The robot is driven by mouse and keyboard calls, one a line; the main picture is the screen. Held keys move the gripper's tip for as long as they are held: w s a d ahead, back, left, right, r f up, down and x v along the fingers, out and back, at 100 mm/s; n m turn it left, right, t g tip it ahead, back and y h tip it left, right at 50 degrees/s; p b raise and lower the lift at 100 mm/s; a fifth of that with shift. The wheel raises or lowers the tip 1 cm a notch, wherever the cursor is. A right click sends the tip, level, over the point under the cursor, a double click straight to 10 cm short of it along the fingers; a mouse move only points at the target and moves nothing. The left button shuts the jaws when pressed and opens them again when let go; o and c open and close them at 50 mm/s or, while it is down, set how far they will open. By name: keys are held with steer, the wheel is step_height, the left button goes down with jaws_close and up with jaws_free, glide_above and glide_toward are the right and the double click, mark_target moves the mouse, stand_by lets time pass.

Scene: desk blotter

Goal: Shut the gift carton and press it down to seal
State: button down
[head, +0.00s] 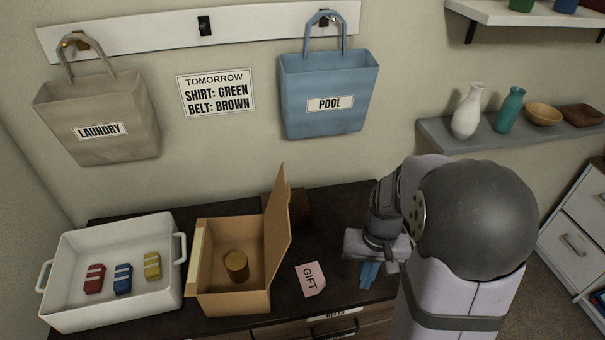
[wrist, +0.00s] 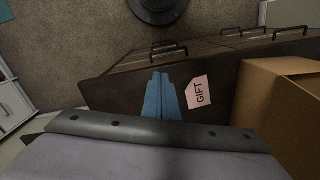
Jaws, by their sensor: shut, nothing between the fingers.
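The gift carton (head: 235,302) is a tan cardboard box standing open on the dark desk top. Its lid (head: 279,215) stands up along the right side, and a pale strip (head: 195,258) runs along its left edge. A gold cylinder (head: 237,267) sits inside. A pink GIFT card (head: 311,279) lies on the desk right of the carton. My gripper (head: 368,276) has blue fingers, shut and empty, right of the card and apart from the carton. In the wrist view, the fingers (wrist: 164,80) are together, with the card (wrist: 199,92) and carton (wrist: 280,110) to their right.
A white tray (head: 64,322) with red, blue and yellow striped items stands left of the carton. A dark brown object (head: 300,207) is partly hidden behind the lid. Laundry (head: 110,115) and pool (head: 325,85) bags hang above. Desk around the card is clear.

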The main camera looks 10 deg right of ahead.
steer(key=w+d+r+m+t+y+p, duration=0.1)
steer(key=w+d+r+m, duration=0.2)
steer(key=w+r, duration=0.5)
steer(key=w+d+r+m+t+y, duration=0.1)
steer(key=w+d+r+m+t, duration=0.15)
steer(key=w+r, duration=0.55)
steer(key=w+a+r+m+y, duration=0.25)
steer(key=a+r+m, duration=0.25)
steer(key=r, duration=0.3)
steer(key=s+a+m+g, duration=0.1)
steer(key=s+a+r+m+y, duration=0.1)
steer(key=m, duration=0.1)
steer(key=s+a+m+g, duration=0.1)
steer(key=s+m, duration=0.1)
steer(key=shift+s+r+g+y, duration=0.1)
steer(key=shift+r+g+y, duration=0.15)
steer(key=shift+r+g, duration=0.1)
